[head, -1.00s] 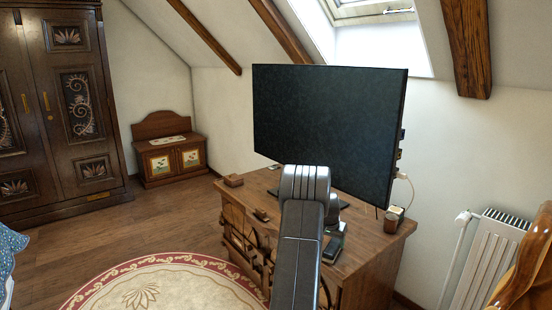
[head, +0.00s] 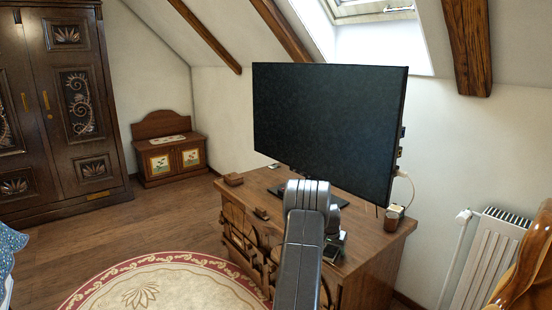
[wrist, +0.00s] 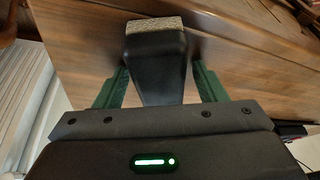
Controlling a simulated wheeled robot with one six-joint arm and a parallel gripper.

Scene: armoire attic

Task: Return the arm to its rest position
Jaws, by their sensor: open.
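My gripper (wrist: 160,68) shows in the wrist view with its two green fingers spread apart. A black tapered block (wrist: 158,62) with a pale speckled end lies in the gap between them. I cannot tell whether it touches either finger. Brown wood grain, partly blurred, fills the view beyond. In the head view my arm stands in front of the wooden desk (head: 370,248), its upper bend below the monitor's lower edge. My gripper is hidden behind the arm there.
A large dark monitor (head: 325,125) stands on the desk. A small brown box (head: 233,179) sits at the desk's left corner and a jar (head: 392,218) at its right. A white radiator (head: 488,262) is at right. The rug (head: 160,283) and floor at left are clear.

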